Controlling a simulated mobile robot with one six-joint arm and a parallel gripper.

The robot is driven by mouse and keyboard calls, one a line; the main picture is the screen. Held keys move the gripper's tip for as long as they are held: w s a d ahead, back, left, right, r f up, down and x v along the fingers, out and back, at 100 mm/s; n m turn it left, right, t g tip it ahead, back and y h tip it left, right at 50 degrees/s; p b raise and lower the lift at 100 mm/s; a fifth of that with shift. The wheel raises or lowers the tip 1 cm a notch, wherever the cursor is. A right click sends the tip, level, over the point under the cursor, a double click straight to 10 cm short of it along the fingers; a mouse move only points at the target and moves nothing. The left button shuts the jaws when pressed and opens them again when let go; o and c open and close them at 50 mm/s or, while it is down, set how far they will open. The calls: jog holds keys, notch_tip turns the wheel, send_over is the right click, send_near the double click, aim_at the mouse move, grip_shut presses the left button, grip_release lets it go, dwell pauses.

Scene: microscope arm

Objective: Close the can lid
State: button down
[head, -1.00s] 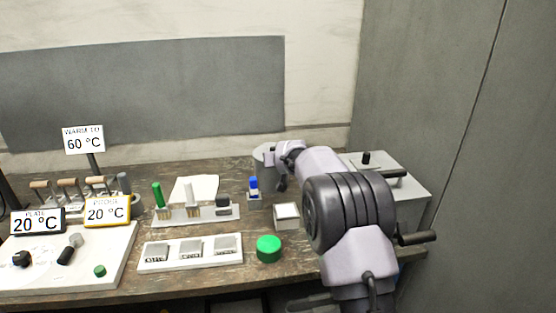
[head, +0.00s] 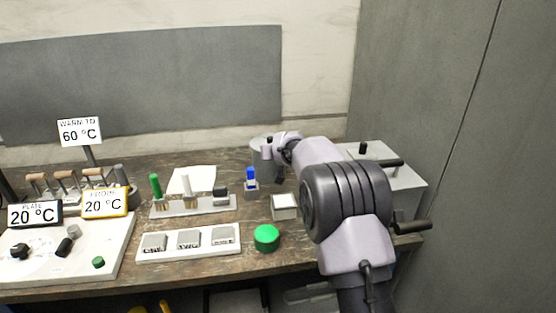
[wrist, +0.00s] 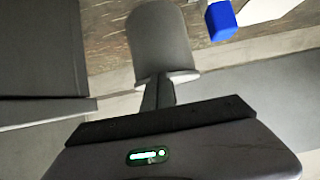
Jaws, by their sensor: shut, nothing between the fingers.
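A grey can (head: 257,152) stands at the back of the bench, partly hidden behind my wrist in the head view. In the wrist view the grey can (wrist: 158,38) appears upside down, with a pale rim or lid edge near its lower end. My gripper (head: 270,151) is at the can's upper right side in the head view. In the wrist view the dark fingers of my gripper (wrist: 158,88) are shut together and overlap the can's rim. I cannot tell whether they touch it, or how far the lid is closed.
A blue-topped bottle (head: 251,182) stands close to the can and shows in the wrist view (wrist: 221,20). A rack (head: 192,206), a green round object (head: 266,238) and a small white tray (head: 284,207) lie nearer. A grey box (head: 390,180) stands right of my arm.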

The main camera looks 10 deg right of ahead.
jog(key=s+a+r+m+g+y+b, duration=0.1)
jog(key=s+r+g+b, duration=0.15)
jog(key=s, duration=1.55)
jog(key=s+a+r+m+g+b, duration=0.1)
jog(key=s+a+r+b, duration=0.15)
jog(key=s, duration=1.55)
jog(key=s+f+m+g, duration=0.1)
jog(key=s+f, duration=0.2)
jog(key=s, duration=0.7)
jog(key=s+f+m+g+y, duration=0.1)
jog(key=s+f, duration=0.2)
jog(key=s, duration=0.7)
jog(key=shift+a+b, duration=0.35)
